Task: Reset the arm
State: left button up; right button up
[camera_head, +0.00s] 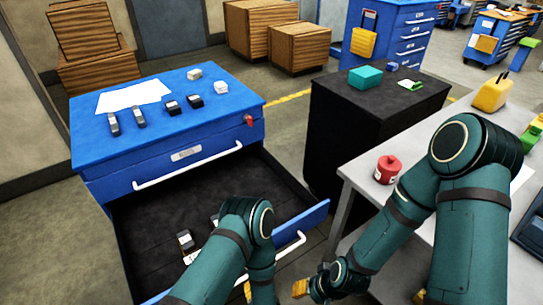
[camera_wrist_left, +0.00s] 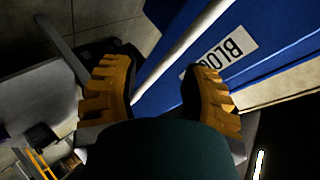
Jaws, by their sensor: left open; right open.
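My left arm reaches down in front of the open drawer in the head view, and its gripper is mostly hidden behind the arm; a bit of orange finger (camera_head: 248,291) shows. In the left wrist view my left gripper (camera_wrist_left: 158,88) is open and empty, with two orange fingers apart. Beyond them are a white drawer handle (camera_wrist_left: 180,48) and a blue front with a label (camera_wrist_left: 228,52); I cannot tell whether they touch. My right gripper (camera_head: 302,288) is low at the bottom centre, beside the grey table; its jaws are open and I see nothing in them.
The blue cabinet (camera_head: 88,158) has its dark lower drawer (camera_head: 145,215) pulled out, with small blocks (camera_head: 185,240) inside. Small dark parts and a white sheet (camera_head: 135,97) lie on top. A red canister (camera_head: 387,169) stands on the grey table (camera_head: 350,170). A black cabinet (camera_head: 345,135) stands behind.

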pick_arm(q)
jog(key=s+a+r+n+g+h, duration=0.2)
jog(key=a+r+n+g+h, duration=0.1)
jog(key=r+n+g, duration=0.2)
jog(key=s+a+r+n+g+h, duration=0.2)
jog(key=s+r+n+g+h, duration=0.1)
jog(key=r, duration=0.4)
jog(key=n+g, duration=0.1)
jog(key=n, duration=0.1)
jog(key=shift+s+a+r+n+g, duration=0.3)
jog(key=shift+a+r+n+g, duration=0.1)
dwell(0.6)
